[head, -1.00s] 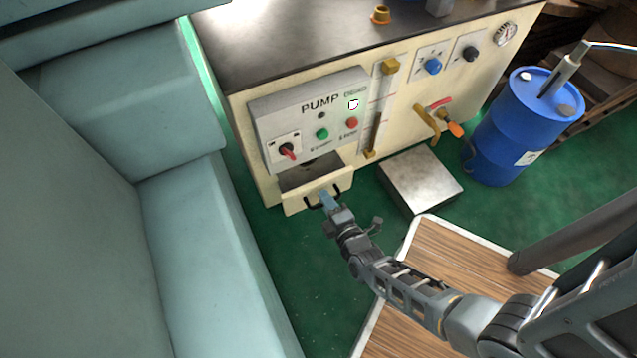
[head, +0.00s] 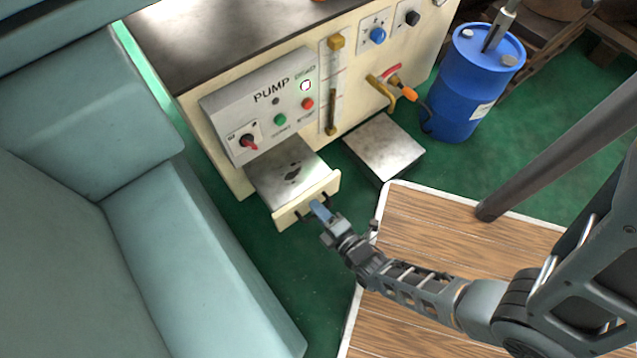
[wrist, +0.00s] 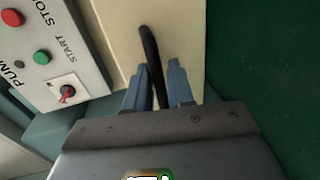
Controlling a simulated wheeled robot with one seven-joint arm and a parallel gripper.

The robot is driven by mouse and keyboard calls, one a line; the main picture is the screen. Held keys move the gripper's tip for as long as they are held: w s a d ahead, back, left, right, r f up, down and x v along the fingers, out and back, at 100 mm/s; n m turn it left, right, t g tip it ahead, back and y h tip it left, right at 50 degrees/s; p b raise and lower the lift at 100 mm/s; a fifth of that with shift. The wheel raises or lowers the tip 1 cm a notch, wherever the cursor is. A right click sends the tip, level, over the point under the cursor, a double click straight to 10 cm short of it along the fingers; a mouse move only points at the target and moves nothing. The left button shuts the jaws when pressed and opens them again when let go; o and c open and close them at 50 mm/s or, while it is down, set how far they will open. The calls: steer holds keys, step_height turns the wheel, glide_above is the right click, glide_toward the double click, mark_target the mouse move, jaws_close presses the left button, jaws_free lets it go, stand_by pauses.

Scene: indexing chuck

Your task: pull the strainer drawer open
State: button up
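The strainer drawer (head: 270,172) stands out of the cream cabinet below the PUMP panel. Its grey top with a dark patch shows, and its cream front (head: 290,212) faces my arm. My gripper (head: 318,210) is at the black handle on that front. In the wrist view the black bar handle (wrist: 150,48) runs between the two blue fingers of my gripper (wrist: 158,88), which are closed about it. The handle's lower part is hidden between the fingers.
The PUMP panel (head: 262,105) with buttons and a red-tipped switch is above the drawer. A metal-topped box (head: 384,147) and a blue drum (head: 468,90) stand to the right. A pale teal bench (head: 190,245) is at left. Green floor lies before the drawer.

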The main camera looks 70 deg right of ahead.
steer(key=shift+o, duration=0.8)
steer(key=p+v, duration=0.1)
steer(key=v, duration=0.6)
steer(key=shift+s+a+r+p, duration=0.2)
steer(key=shift+s+p, duration=0.1)
steer(key=shift+p, duration=0.1)
steer(key=shift+f, duration=0.1)
